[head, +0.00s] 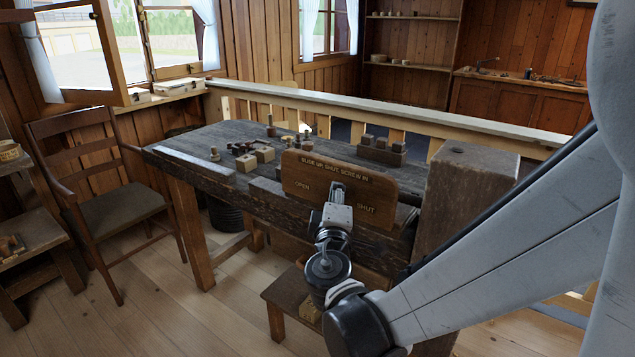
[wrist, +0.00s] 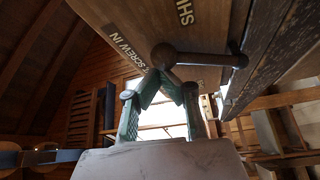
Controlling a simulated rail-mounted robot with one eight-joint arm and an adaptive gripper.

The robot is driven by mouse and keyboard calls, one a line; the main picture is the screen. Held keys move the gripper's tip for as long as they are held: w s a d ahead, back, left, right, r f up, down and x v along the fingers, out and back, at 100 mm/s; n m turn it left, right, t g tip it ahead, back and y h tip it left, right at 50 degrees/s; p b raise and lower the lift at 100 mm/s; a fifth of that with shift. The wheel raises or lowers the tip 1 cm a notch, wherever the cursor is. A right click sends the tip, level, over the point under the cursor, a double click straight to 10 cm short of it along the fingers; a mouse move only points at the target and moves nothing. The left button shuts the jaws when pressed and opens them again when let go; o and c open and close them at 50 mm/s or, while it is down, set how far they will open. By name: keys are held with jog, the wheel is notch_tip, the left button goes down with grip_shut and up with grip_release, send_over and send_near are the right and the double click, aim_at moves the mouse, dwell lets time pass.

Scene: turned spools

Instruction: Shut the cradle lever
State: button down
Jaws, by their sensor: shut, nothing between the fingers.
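The brown wooden sign board (head: 340,180) stands at the bench's front edge. It carries "OPEN" on the left, "SHUT" on the right and a line of lettering on top. In the wrist view the board (wrist: 205,45) is seen from below. A dark lever (wrist: 205,58) lies close to it, with a large round ball at one end and a smaller knob at the right. My gripper (wrist: 160,73) is shut and empty, its green-padded fingertips together just below the large ball; I cannot tell whether they touch. In the head view my gripper (head: 337,190) hides the lever.
The dark workbench (head: 215,140) holds wooden blocks (head: 254,157) and a block rack (head: 382,150). A large wooden post (head: 465,200) stands to the right of the board. A low stool (head: 285,300) is below, and a chair (head: 120,200) stands at the left.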

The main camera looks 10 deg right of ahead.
jog(key=shift+s+d, duration=0.1)
jog(key=shift+d, duration=0.05)
jog(key=a+r+p, duration=0.1)
jog(key=w+a+r+p, duration=0.1)
jog(key=r, duration=0.1)
jog(key=shift+w+a+r+p, duration=0.1)
jog(key=shift+a+r+p, duration=0.2)
jog(key=shift+a, duration=0.05)
jog(key=s+a+f, duration=0.3)
jog(key=s+f, duration=0.1)
jog(key=s, duration=0.4)
jog(key=shift+s+f+b, duration=0.2)
jog(key=shift+s+b, duration=0.1)
